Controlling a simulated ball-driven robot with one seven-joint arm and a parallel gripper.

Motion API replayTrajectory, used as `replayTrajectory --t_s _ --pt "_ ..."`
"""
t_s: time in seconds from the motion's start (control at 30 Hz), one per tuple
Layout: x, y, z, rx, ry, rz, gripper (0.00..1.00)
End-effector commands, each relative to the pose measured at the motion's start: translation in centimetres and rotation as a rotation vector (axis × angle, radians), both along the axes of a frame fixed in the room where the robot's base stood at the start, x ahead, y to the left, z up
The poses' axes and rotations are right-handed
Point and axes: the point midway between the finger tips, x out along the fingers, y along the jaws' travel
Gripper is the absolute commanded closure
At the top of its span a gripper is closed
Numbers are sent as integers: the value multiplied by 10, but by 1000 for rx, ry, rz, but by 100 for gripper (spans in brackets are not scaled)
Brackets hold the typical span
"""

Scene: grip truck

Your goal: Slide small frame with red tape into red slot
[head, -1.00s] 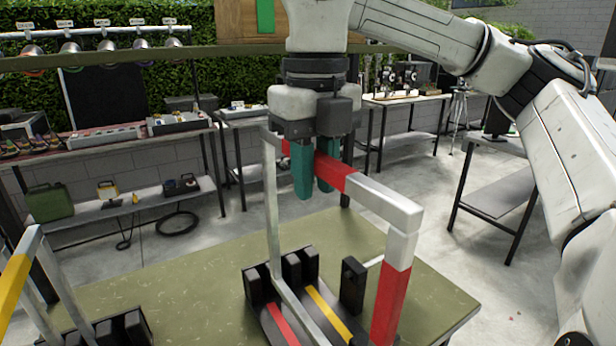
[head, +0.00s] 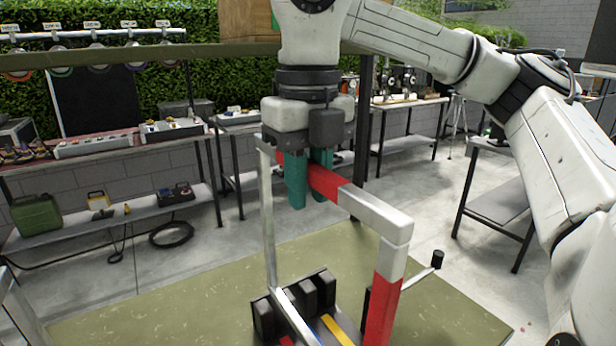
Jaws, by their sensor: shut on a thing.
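My gripper (head: 307,198) points down with teal fingers shut on the top bar of a grey metal frame (head: 372,213). Red tape wraps part of the top bar and the near right leg (head: 383,305). The frame hangs upright over the black slot base (head: 316,290) on the table. The base shows black upright blocks, a yellow strip (head: 337,331), a thin blue strip and a bit of red strip (head: 286,341) at the picture's bottom edge. The frame's lower ends are cut off or hidden, so I cannot tell whether it touches the base.
A black knob on a rod (head: 437,260) shows right of the red leg. Part of another grey frame (head: 18,315) is at the lower left edge. Shelves stand behind.

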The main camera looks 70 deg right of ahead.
Motion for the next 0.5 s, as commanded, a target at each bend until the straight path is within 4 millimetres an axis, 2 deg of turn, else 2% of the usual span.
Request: replayTrajectory --t_s 0.5 --pt "0 0 -34 1 -1 0 100"
